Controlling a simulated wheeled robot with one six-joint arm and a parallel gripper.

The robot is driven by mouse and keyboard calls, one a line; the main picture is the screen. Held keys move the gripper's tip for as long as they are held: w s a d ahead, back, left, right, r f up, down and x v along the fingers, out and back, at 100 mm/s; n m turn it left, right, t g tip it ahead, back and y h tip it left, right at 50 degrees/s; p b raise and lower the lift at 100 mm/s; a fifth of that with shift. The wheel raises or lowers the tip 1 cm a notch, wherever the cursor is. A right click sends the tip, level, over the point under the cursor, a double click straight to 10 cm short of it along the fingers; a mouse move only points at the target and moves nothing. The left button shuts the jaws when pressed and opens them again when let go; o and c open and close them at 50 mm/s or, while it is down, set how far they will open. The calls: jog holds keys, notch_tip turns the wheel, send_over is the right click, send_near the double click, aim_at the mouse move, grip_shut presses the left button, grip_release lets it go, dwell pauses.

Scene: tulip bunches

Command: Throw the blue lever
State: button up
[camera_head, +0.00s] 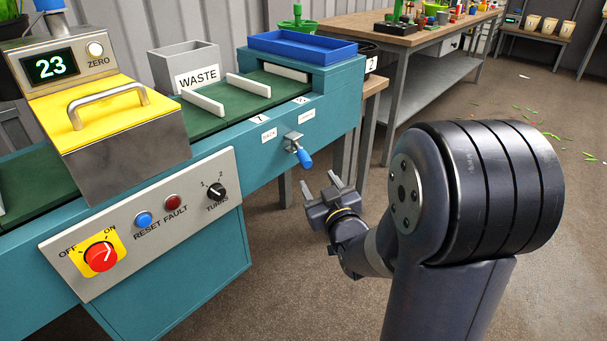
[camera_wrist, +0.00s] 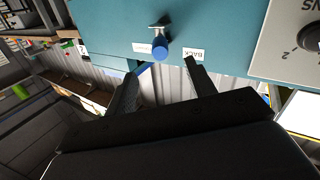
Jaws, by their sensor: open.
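The blue lever (camera_head: 303,158) sticks out from a metal bracket on the teal machine's front, below two small white labels. It points down and to the right in the head view. In the wrist view the blue lever (camera_wrist: 160,48) shows end-on beyond the fingertips, beside a label reading BACK. My gripper (camera_head: 338,187) is open and empty, below and to the right of the lever, apart from it. In the wrist view my gripper's two fingers (camera_wrist: 160,75) point toward the machine front, with the lever's blue end roughly between their tips.
The teal machine (camera_head: 230,165) carries a control panel (camera_head: 150,222) with a red switch, buttons and a knob. A wooden workbench (camera_head: 400,28) is behind. The floor right of the machine is mostly clear.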

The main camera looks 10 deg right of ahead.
aim_at(308, 165)
jog(key=w, duration=0.3)
jog(key=w+b, duration=0.1)
jog(key=w, duration=0.3)
jog(key=w+a, duration=0.1)
jog(key=w, duration=0.2)
jog(key=shift+w+b, duration=0.25)
jog(key=shift+b, duration=0.05)
grip_shut()
